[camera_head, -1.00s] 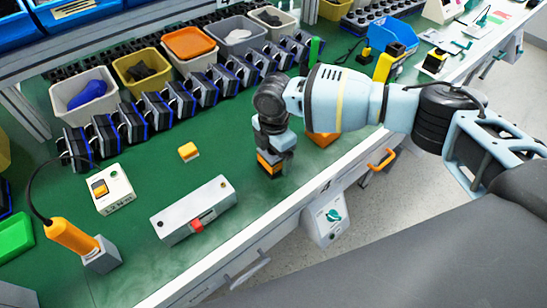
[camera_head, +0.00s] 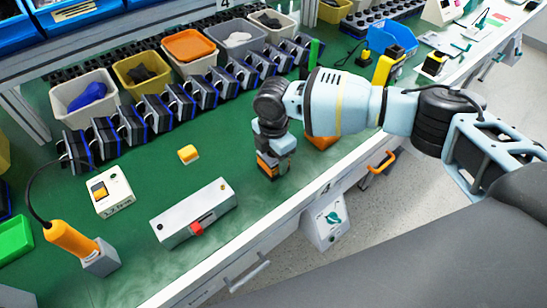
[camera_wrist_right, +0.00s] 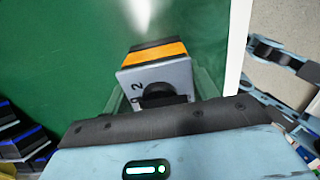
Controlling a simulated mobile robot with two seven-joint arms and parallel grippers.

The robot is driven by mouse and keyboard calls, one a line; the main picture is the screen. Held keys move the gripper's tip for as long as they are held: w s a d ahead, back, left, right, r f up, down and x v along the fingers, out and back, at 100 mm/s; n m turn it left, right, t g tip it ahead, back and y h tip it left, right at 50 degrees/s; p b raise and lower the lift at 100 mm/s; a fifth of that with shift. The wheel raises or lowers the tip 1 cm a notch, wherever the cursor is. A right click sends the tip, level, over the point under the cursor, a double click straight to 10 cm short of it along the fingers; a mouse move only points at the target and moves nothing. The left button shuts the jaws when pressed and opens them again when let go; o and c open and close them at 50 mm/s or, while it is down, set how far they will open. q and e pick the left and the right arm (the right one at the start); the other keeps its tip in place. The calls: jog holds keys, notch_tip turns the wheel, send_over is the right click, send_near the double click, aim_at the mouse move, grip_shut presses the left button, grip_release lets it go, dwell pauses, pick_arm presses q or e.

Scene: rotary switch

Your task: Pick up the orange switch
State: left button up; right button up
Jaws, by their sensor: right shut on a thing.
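The orange switch is a small block with a black and orange body and a grey face with a black knob and a "2" on it. In the right wrist view the orange switch (camera_wrist_right: 156,62) sits between the fingers, its knob side toward my palm. In the head view the orange switch (camera_head: 267,165) shows under my right gripper (camera_head: 272,160), over the green table near its front edge. My right gripper is shut on it. I cannot tell whether the switch touches the table. My left gripper is not in view.
A grey box with a red switch (camera_head: 195,213) lies left of my right gripper. A yellow block (camera_head: 188,153), a white meter (camera_head: 108,190) and an orange screwdriver (camera_head: 73,238) are further left. Bins and a row of black-blue switches (camera_head: 160,109) line the back. An orange object (camera_head: 321,140) lies behind my arm.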

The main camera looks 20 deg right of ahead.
jog(key=shift+r, duration=0.6)
notch_tip(320, 180, up, 2)
jog(key=shift+r, duration=0.25)
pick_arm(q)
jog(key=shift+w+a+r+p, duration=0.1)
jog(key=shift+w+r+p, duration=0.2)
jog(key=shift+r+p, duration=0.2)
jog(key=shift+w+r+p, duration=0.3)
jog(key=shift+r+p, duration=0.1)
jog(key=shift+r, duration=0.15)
pick_arm(e)
jog(key=s+d, duration=0.2)
jog(key=s, duration=0.5)
jog(key=s+d+r, duration=0.1)
jog(key=s+d, duration=0.2)
jog(key=s, duration=0.5)
jog(key=shift+d+r, duration=0.15)
jog(key=shift+d, duration=0.05)
jog(key=shift+s+d, duration=0.1)
